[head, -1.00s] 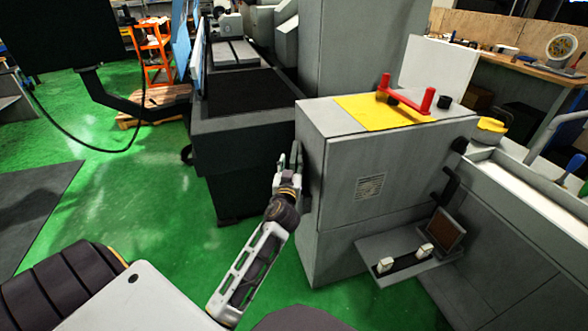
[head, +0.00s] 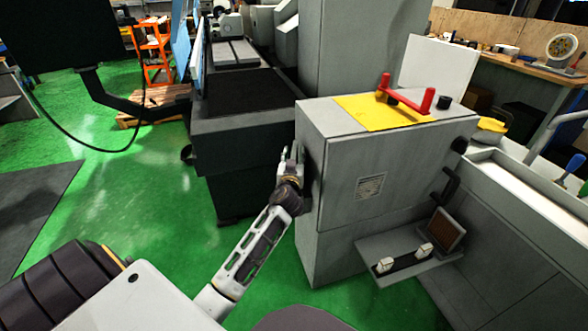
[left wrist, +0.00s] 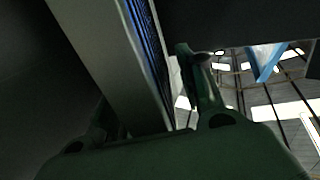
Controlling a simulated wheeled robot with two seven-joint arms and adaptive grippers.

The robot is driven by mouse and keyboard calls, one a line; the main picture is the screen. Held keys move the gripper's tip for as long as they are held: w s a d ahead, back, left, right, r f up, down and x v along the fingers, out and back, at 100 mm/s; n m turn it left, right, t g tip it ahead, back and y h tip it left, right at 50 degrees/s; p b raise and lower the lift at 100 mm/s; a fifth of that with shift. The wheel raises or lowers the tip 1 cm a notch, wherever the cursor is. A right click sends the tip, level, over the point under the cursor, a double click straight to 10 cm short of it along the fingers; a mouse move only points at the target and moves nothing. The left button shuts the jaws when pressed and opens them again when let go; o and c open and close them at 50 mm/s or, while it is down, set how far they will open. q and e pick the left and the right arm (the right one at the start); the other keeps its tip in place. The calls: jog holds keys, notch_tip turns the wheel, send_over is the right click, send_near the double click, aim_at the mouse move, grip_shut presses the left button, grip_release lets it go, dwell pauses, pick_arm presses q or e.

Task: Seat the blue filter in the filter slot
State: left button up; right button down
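My left gripper (head: 289,155) is at the left side of the grey cabinet (head: 350,220), close to a dark patch on that side. In the left wrist view its fingers (left wrist: 155,90) stand apart on either side of a grey-framed panel with blue pleats, which looks like the blue filter (left wrist: 118,50). A narrow bright gap shows between the pleated face and the right finger. The left finger is mostly hidden by the frame, so contact there cannot be seen. In the head view I cannot make out the filter or the filter slot. My right gripper is not in view.
A red handle (head: 407,96) and a yellow sheet (head: 372,113) are on top of the cabinet. A tray (head: 407,262) juts out from its front. A dark grey machine (head: 245,145) stands close behind the gripper. Green floor (head: 130,190) is clear at left.

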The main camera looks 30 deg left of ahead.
pick_arm(q)
jog(key=shift+w, duration=0.1)
dwell(0.4)
grip_shut()
